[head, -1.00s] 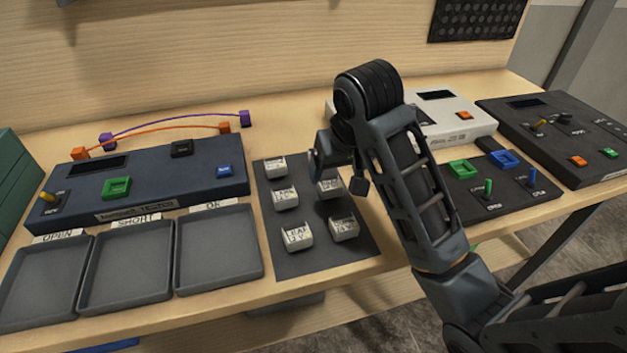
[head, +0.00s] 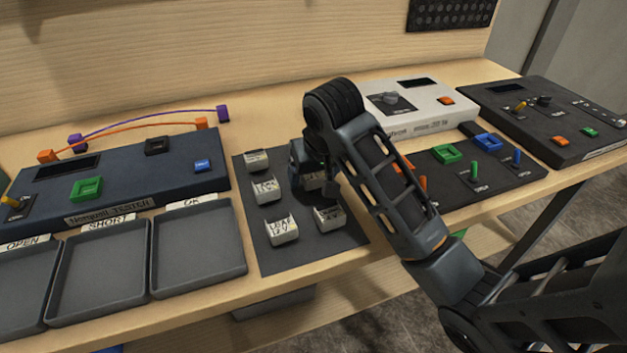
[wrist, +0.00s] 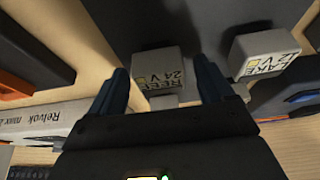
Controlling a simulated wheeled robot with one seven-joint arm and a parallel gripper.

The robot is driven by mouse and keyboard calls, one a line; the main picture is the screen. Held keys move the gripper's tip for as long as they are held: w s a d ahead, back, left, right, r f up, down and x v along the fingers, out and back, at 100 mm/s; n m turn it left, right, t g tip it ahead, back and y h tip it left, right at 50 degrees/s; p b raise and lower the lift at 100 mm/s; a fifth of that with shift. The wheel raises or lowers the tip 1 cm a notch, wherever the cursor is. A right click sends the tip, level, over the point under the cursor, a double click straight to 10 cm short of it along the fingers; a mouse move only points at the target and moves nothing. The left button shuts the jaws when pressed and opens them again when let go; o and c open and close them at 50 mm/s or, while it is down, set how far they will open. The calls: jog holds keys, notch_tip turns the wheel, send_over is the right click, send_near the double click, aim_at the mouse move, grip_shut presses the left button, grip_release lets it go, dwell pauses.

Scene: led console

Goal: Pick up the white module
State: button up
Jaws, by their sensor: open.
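Several white modules with black lettering stand on a dark mat (head: 300,253), in two rough columns. They include one at front left (head: 281,227), one at front right (head: 329,218), one at middle left (head: 266,188) and one at back left (head: 256,160). My gripper (head: 314,183) is over the right column, partly hiding a white module (head: 313,181). In the wrist view, a module marked 24 V (wrist: 158,70) shows between the open fingers of my gripper (wrist: 160,88). I cannot tell whether they touch it. A module marked 12 V (wrist: 264,52) stands to the right.
Three grey trays (head: 198,250) marked OPEN, SHORT and OK lie left of the mat. Behind them is a dark blue tester (head: 125,185) with arched wires. A white device (head: 420,105) and dark consoles (head: 545,115) with switches stand to the right.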

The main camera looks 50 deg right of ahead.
jog(key=shift+c, duration=0.3)
jog(key=c, duration=1)
notch_tip(320, 180, up, 4)
jog(key=shift+w+r, duration=0.1)
jog(key=shift+r, duration=0.05)
jog(key=s+d+r+p, duration=0.4)
jog(key=d+r, duration=0.2)
jog(key=d, duration=0.4)
jog(key=shift+s+d+r, duration=0.3)
jog(key=shift+d+r, duration=0.1)
